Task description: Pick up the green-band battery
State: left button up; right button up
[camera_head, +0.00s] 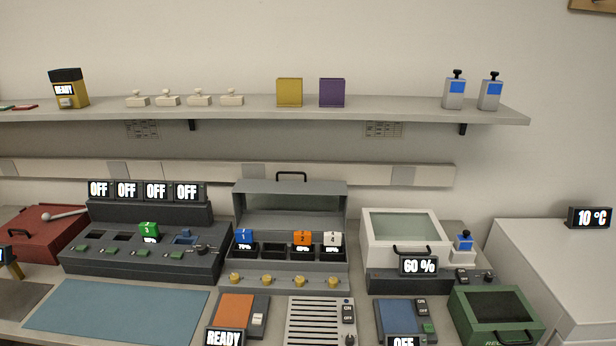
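The battery with a green top marked 3 (149,229) stands upright in a slot of the dark charger (140,262) at left. Its lower part is hidden in the slot. In the grey open-lidded case (291,283) to its right stand a blue battery marked 1 (244,238), an orange one marked 2 (302,239) and a white one marked 4 (332,240). Neither of my grippers shows in the head view.
A blue mat (117,308) lies bare in front of the charger. A red box (40,229) is to the left. The white-lidded box (405,238) and green box (496,314) are to the right. A shelf (380,112) runs above the counter.

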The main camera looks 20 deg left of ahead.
aim_at(149, 232)
jog(key=j+u, duration=0.1)
jog(key=u, duration=0.85)
jog(key=j+u, duration=0.1)
jog(key=u, duration=0.4)
jog(key=i, duration=0.05)
